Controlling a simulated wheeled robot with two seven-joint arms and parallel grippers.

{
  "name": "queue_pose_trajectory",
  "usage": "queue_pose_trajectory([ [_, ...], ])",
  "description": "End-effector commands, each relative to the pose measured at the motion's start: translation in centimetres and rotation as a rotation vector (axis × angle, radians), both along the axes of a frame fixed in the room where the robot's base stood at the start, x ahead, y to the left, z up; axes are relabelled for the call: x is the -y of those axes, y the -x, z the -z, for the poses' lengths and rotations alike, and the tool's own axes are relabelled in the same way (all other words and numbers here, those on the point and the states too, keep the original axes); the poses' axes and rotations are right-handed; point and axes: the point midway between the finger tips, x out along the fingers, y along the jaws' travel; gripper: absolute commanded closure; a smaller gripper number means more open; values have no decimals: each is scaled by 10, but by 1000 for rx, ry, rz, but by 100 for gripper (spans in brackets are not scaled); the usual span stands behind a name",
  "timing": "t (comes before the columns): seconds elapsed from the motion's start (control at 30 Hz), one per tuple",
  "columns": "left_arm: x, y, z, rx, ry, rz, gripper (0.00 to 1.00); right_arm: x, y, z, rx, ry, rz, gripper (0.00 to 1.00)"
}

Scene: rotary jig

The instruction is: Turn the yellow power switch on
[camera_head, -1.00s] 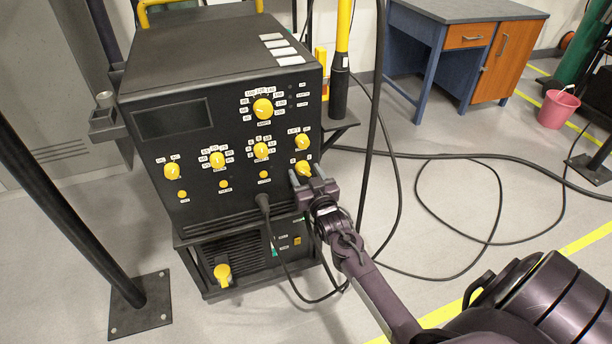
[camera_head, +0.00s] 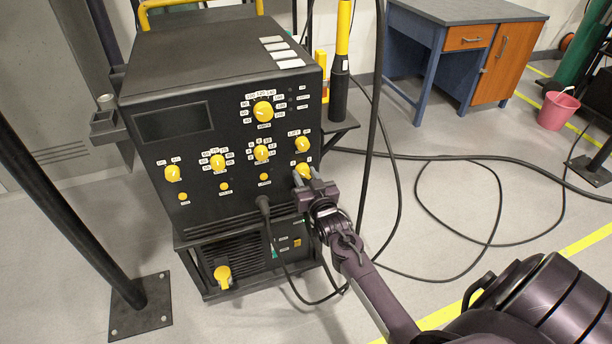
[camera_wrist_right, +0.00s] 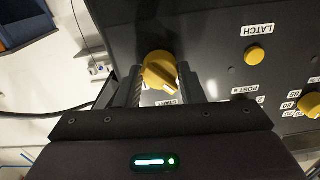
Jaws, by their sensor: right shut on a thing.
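A black machine (camera_head: 190,60) with a front panel of yellow knobs stands left of centre in the head view. My right gripper (camera_head: 306,176) is shut on a yellow knob (camera_head: 303,169) at the panel's lower right. The right wrist view shows this yellow knob (camera_wrist_right: 159,69) between the two fingers, with a partly hidden label reading like "START" beside it. I cannot read which one is marked as power. My left gripper is not in view.
A black cable (camera_head: 263,205) plugs in left of the gripper and hangs before the lower unit. More cables lie on the floor at right. A black post (camera_head: 60,200) stands at left. A blue desk (camera_head: 440,50) and pink bucket (camera_head: 558,108) are behind, right.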

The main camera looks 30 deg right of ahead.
Motion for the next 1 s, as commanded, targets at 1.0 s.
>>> queue_pose_trajectory([
  [1.0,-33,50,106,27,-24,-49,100,0,0,-2,213,-887,2,88],
])
